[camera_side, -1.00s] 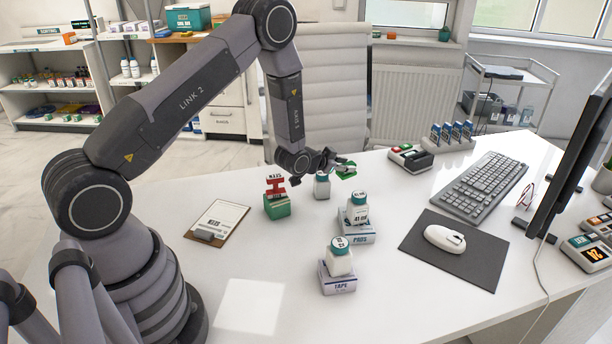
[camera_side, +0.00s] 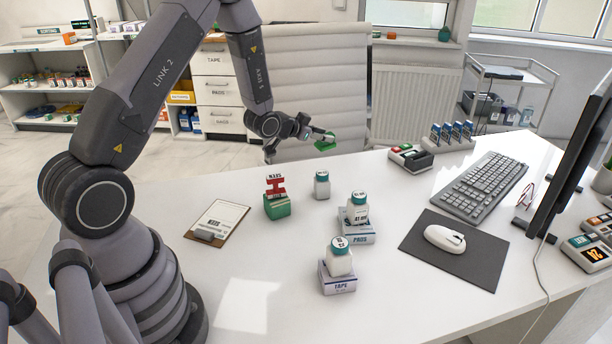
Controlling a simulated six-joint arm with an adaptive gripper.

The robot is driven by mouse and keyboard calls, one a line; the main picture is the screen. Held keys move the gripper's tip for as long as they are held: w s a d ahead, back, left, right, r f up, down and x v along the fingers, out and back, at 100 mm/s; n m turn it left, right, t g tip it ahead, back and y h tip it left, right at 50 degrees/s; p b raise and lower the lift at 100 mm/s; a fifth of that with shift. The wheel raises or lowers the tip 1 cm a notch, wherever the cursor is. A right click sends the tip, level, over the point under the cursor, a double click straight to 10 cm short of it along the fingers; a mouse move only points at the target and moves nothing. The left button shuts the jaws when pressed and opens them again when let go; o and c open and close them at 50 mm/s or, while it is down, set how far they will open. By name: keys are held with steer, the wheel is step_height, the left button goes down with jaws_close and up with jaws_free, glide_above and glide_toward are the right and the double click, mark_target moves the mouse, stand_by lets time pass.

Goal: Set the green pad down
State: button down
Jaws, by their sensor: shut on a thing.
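The green pad (camera_side: 326,143) is a small green block held out in the air at the end of my gripper (camera_side: 318,136). My gripper is shut on it, above the far side of the white desk (camera_side: 400,195) and in front of the chair back. The pad is clear of the desktop and of the things on it. The fingers are small here, and their exact contact with the pad is hard to make out.
A green box with a red stamp-like piece (camera_side: 276,198) and a small white bottle (camera_side: 321,185) stand below. A clipboard (camera_side: 219,221) lies left. The front centre-left desk is bare.

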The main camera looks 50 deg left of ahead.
steer(key=a+n, duration=0.1)
steer(key=a, duration=1.4)
steer(key=f, duration=1.3)
steer(key=shift+s+d+f, duration=0.1)
steer(key=shift+s+d, duration=0.05)
steer(key=shift+d, duration=0.25)
steer(key=shift+f, duration=2.15)
steer(key=shift+f, duration=0.15)
steer(key=c, duration=0.9)
jaws_free()
